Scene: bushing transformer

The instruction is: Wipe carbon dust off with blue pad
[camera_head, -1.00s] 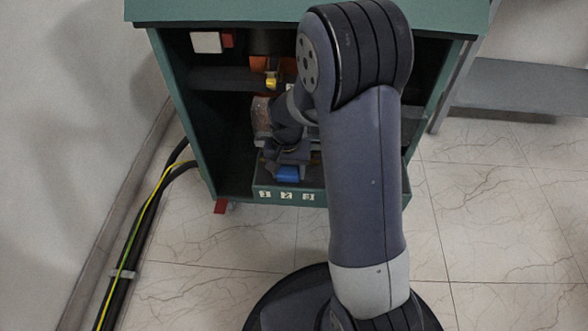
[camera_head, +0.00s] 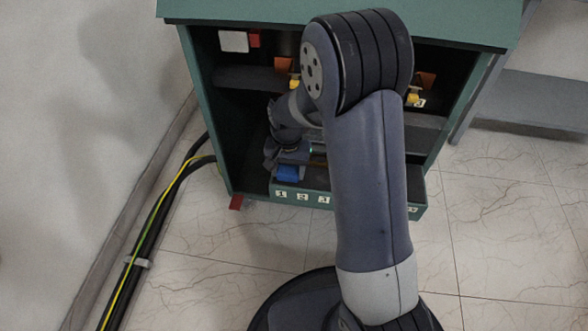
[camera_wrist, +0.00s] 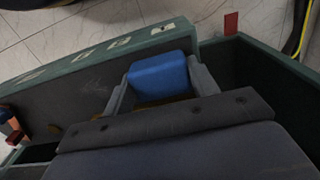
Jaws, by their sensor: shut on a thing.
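The blue pad (camera_head: 287,173) is between the fingers of my gripper (camera_head: 290,160), low in the open green cabinet (camera_head: 205,110), just behind the front edge with number labels. In the wrist view the blue pad (camera_wrist: 158,77) sits between the two grey fingers of my gripper (camera_wrist: 160,84), over the dark tray floor close to the labelled front wall. I cannot tell whether the pad touches the floor. Carbon dust cannot be made out clearly on the dark surfaces. My arm hides much of the cabinet's middle and right.
A numbered drawer front (camera_head: 300,196) runs along the cabinet's bottom. Orange parts with yellow pieces (camera_head: 413,98) are inside, higher up. A white box (camera_head: 234,41) is at upper left. Black and yellow-green cables (camera_head: 150,220) lie on the floor at left. A grey shelf (camera_head: 530,100) stands at right.

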